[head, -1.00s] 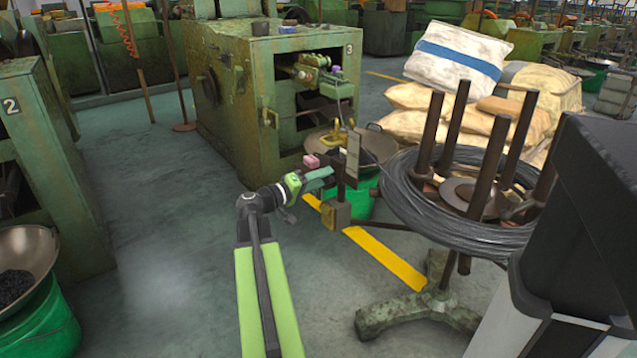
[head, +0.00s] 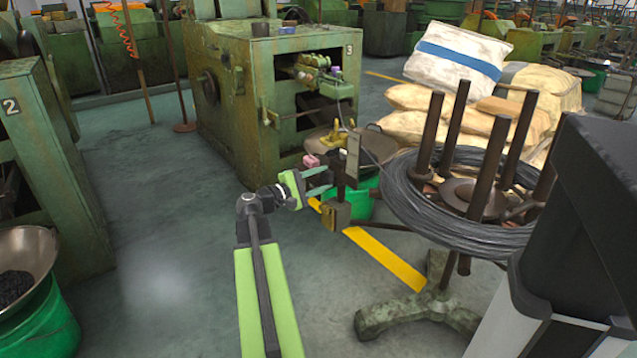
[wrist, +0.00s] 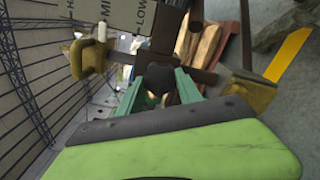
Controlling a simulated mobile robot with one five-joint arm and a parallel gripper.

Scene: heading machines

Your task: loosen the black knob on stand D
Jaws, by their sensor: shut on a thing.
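In the wrist view the black knob (wrist: 160,77) sits between the two green fingers of my gripper (wrist: 159,84), which is shut on it. In the head view the gripper (head: 328,178) reaches the dark stand (head: 341,190) from the left; the knob is too small to make out there. The stand carries an upright plate (head: 353,156). In the wrist view this plate (wrist: 115,14) has partly cut-off lettering, including "LOW". A yellowish block (head: 335,215) is low on the stand. I cannot read a letter D.
A wire coil (head: 405,205) on a post reel stands close on the right. Behind are a green machine marked 3 (head: 235,105), a green bucket (head: 362,203) and stacked sacks (head: 455,60). Open floor (head: 165,220) lies to the left.

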